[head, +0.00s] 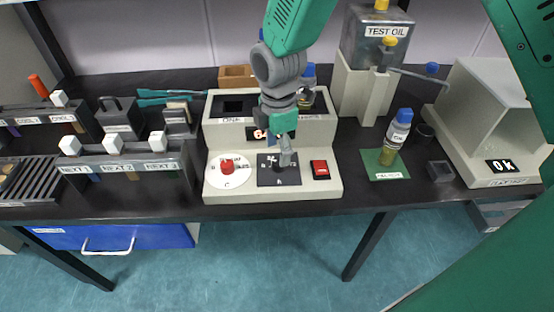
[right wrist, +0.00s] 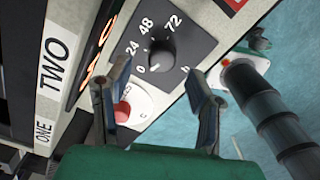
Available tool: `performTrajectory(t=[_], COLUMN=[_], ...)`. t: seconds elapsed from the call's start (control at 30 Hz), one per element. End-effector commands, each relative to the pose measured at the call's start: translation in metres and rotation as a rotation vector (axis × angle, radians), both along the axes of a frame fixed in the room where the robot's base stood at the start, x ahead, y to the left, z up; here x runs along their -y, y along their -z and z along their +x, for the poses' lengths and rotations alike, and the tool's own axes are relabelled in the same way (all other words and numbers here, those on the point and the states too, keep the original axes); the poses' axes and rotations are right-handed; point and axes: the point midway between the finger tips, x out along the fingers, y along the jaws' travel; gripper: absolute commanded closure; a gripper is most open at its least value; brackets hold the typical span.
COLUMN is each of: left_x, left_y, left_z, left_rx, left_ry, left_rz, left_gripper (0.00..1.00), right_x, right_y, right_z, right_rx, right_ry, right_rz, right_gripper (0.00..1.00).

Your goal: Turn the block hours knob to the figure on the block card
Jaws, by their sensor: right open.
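The block hours knob (right wrist: 162,57) is a black knob on a black plate marked 0, 24, 48 and 72 in the right wrist view. Its pointer seems to be on the side toward 0, but I cannot read it surely. In the head view the black plate (head: 291,179) is on the front of the beige machine, partly behind my gripper. My right gripper (head: 283,158) is over the plate, pointing down. In the right wrist view its fingers (right wrist: 158,90) are apart with nothing between them, short of the knob. I cannot pick out the block card. My left gripper is not in view.
A white dial with a red knob (head: 227,167) is left of the plate, a red switch (head: 320,169) right. A partly hidden red display (head: 259,134) is above. A NEXT-labelled rack (head: 112,160) stands left; a blue-capped bottle (head: 397,135) on a green mat stands right.

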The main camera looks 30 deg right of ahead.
Motion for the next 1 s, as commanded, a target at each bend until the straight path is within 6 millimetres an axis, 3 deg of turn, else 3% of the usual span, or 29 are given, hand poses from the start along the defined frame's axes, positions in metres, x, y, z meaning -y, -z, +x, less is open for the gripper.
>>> performTrajectory(t=[0.1, 0.23, 0.6, 0.63, 0.77, 1.0], left_x=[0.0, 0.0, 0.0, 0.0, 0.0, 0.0], left_y=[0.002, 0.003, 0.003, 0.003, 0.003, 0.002], left_z=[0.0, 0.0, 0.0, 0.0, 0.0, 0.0], left_rx=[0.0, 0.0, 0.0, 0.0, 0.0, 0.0], left_ry=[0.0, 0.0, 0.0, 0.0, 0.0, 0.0], left_rz=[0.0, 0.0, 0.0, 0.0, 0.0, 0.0], left_gripper=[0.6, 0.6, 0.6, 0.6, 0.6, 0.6], right_x=[0.0, 0.0, 0.0, 0.0, 0.0, 0.0], right_y=[0.02, 0.032, 0.038, 0.038, 0.038, 0.038], right_z=[-0.001, -0.001, 0.0, 0.0, 0.0, 0.0], right_rx=[-0.001, 0.001, 0.003, 0.002, 0.002, 0.002], right_ry=[-0.001, -0.001, 0.0, 0.0, 0.0, 0.006], right_rz=[-0.001, -0.001, 0.0, 0.0, 0.0, 0.0], right_gripper=[0.52, 0.52, 0.52, 0.55, 1.0, 1.0])
